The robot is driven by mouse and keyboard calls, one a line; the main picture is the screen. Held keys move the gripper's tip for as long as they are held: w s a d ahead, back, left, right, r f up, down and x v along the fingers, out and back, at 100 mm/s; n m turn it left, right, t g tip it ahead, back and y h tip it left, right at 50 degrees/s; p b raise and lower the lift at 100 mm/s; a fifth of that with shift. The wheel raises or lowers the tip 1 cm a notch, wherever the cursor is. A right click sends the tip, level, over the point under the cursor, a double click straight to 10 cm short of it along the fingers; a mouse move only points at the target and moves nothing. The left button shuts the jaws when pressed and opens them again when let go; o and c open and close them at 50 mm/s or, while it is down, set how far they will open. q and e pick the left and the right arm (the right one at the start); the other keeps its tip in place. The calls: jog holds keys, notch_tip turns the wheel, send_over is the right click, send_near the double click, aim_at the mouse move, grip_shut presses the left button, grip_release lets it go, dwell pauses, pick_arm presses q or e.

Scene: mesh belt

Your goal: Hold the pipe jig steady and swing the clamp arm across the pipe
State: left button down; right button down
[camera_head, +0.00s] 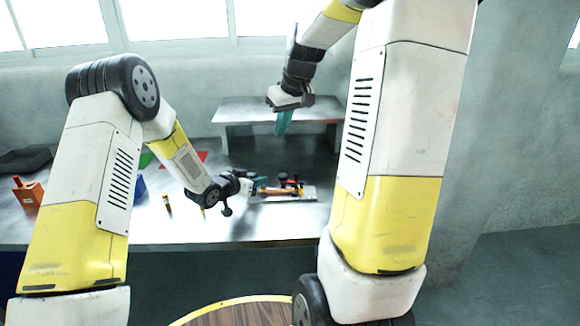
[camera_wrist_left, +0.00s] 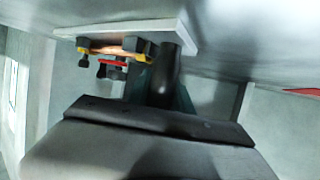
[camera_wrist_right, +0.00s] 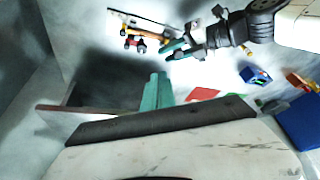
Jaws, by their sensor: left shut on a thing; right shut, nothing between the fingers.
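The pipe jig (camera_head: 306,194) is a pale plate lying on the table, with a copper-coloured pipe (camera_head: 278,192) along it. A red clamp arm (camera_wrist_right: 132,42) shows beside the pipe in the right wrist view; in the left wrist view the red part (camera_wrist_left: 113,62) also looks alongside the pipe. My left gripper (camera_head: 261,180) is at the jig's left end. In the left wrist view its fingers are shut on the jig's black post (camera_wrist_left: 166,72). My right gripper (camera_head: 283,122) is shut and empty, high above the table behind the jig; its teal fingers (camera_wrist_right: 157,91) are together.
A raised shelf (camera_head: 250,106) stands at the back, near my right gripper. A red sheet (camera_head: 190,163), an orange holder (camera_head: 28,194) and a small yellow-and-dark tool (camera_head: 167,204) are left of the jig. The front right of the table is clear.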

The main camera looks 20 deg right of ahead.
jog(key=w+d+f+n, duration=0.1)
jog(key=w+d+f, duration=0.5)
jog(key=w+f, duration=0.2)
jog(key=shift+w+d+f+g, duration=0.2)
jog(key=shift+w+f+g, duration=0.2)
jog(key=shift+f, duration=0.35)
jog(key=x, duration=1)
jog(key=shift+s+f, duration=0.1)
jog(key=shift+f, duration=0.05)
jog(key=shift+s+d+r, duration=0.1)
jog(key=shift+s+d, duration=0.15)
jog(key=shift+s, duration=0.35)
jog(key=shift+s+d+r, duration=0.1)
jog(key=shift+s+d, duration=0.15)
jog(key=shift+s, duration=0.4)
jog(key=shift+s+d, duration=0.2)
jog(key=shift+s, duration=0.35)
